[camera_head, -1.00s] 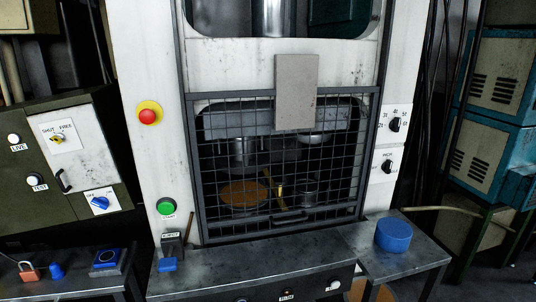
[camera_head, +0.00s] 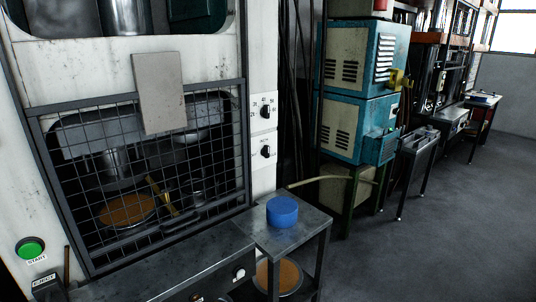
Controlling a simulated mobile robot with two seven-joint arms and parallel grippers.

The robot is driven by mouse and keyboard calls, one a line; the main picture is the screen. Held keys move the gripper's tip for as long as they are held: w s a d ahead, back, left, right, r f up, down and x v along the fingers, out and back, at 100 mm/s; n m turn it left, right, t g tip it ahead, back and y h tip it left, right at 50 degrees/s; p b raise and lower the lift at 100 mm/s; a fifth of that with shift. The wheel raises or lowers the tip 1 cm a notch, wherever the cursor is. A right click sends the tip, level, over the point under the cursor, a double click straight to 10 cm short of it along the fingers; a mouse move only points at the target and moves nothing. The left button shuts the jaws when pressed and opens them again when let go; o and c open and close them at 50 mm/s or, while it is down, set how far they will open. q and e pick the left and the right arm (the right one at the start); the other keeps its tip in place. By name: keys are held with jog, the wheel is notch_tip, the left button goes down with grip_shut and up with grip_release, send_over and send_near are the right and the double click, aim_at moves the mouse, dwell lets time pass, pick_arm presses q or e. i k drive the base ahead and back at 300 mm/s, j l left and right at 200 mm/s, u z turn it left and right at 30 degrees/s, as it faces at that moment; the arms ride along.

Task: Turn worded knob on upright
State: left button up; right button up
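Two black knobs on white plates sit one above the other on the press's right white upright (camera_head: 263,60). The upper knob (camera_head: 265,111) has small numbers around it. The lower knob (camera_head: 265,152) has small lettering on its plate, too small to read now. Its pointer direction is hard to tell at this size. Neither of my grippers shows in the head view, and nothing touches the knobs.
A mesh guard (camera_head: 150,180) covers the press opening left of the upright. A small side table (camera_head: 310,222) holding a blue round block (camera_head: 282,211) stands below the knobs. Teal cabinets (camera_head: 340,125) stand to the right. Open grey floor (camera_head: 450,230) lies at the right.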

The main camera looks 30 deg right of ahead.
aim_at(266, 152)
jog(key=l+u, duration=0.3)
jog(key=l, duration=1.1)
jog(key=k, duration=0.05)
